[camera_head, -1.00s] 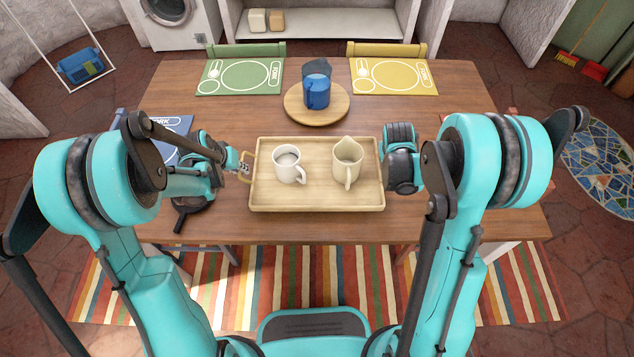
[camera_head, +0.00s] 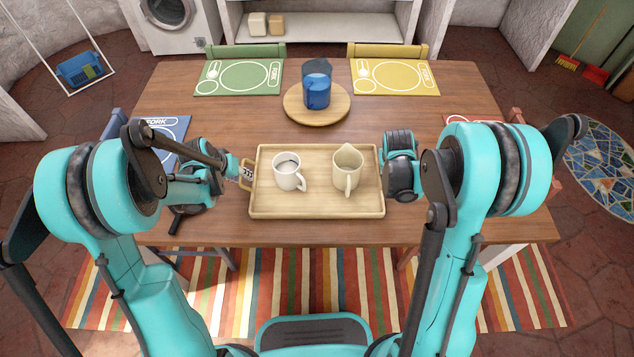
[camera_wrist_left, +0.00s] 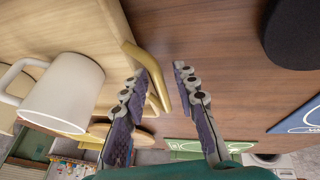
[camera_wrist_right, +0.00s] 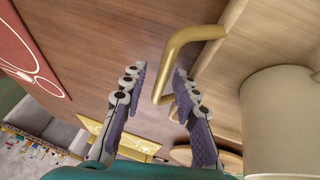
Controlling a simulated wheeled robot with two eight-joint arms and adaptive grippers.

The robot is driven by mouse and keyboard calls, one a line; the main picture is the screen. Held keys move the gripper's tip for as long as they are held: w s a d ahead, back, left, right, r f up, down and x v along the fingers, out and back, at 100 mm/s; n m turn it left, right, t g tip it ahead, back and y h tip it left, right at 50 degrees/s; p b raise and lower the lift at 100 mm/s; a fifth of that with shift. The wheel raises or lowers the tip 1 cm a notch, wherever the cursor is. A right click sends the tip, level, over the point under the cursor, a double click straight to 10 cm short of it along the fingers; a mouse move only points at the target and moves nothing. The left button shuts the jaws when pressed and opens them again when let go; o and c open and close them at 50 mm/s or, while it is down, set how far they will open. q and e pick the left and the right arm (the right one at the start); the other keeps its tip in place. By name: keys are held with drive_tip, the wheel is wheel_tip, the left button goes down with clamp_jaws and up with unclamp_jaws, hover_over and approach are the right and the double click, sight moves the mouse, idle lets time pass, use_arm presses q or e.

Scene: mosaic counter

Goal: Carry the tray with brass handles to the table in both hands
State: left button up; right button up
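The pale wooden tray (camera_head: 318,207) lies level over the front of the wooden table and appears to rest on it. On it stand a white mug (camera_head: 286,172) and a cream jug (camera_head: 346,172), both upright. My left gripper (camera_head: 246,175) is at the tray's left end. In the left wrist view its fingers are open, with the brass handle (camera_wrist_left: 146,58) between them. My right gripper is at the right end; its fingers are hidden in the head view. In the right wrist view that gripper (camera_wrist_right: 159,70) is open around the other brass handle (camera_wrist_right: 190,36).
Green (camera_head: 212,85), yellow (camera_head: 422,87) and blue (camera_head: 172,128) placemats lie around the table (camera_head: 450,100). A dark object (camera_head: 176,222) lies by my left gripper.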

use_arm(q)
drive_tip(key=shift+r, duration=0.1)
use_arm(e)
drive_tip(key=shift+r, duration=0.15)
use_arm(q)
drive_tip(key=v, duration=1.1)
drive_tip(key=shift+s+r, duration=0.15)
drive_tip(key=shift+r, duration=0.2)
use_arm(e)
drive_tip(key=v, duration=1.1)
drive_tip(key=shift+s+r, duration=0.2)
drive_tip(key=shift+r, duration=0.1)
use_arm(q)
drive_tip(key=shift+a, duration=0.1)
use_arm(e)
drive_tip(key=shift+a, duration=0.1)
